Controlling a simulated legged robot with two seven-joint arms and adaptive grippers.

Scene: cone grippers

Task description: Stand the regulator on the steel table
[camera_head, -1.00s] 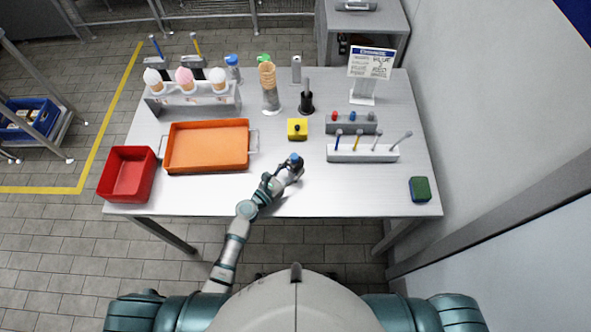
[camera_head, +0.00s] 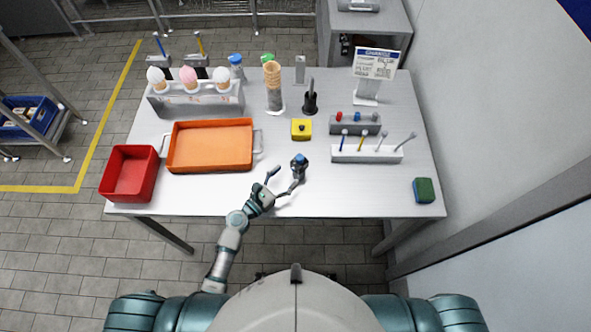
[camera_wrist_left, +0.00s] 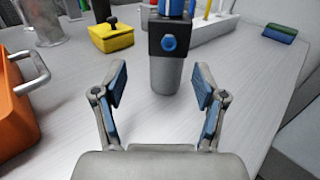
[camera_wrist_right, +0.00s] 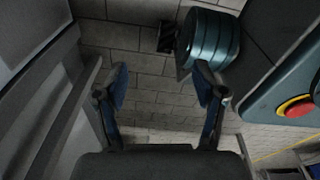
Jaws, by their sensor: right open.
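The regulator (camera_head: 299,167), a grey cylinder with a black block and blue knob on top, stands upright on the steel table (camera_head: 340,195) near its front middle. In the left wrist view the regulator (camera_wrist_left: 167,70) is centred beyond the fingertips, with its base on the tabletop. My left gripper (camera_head: 286,182) is open and empty, just in front and to the left of the regulator. The left wrist view shows its blue-padded fingers (camera_wrist_left: 160,88) spread apart and clear of it. My right gripper (camera_wrist_right: 162,92) is open and empty over the floor, seen only in its own wrist view.
An orange tray (camera_head: 212,171) and a red bin (camera_head: 130,197) lie to the left. A yellow block (camera_head: 301,135) is behind the regulator. A white rack (camera_head: 350,155) and a green sponge (camera_head: 424,190) are to the right.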

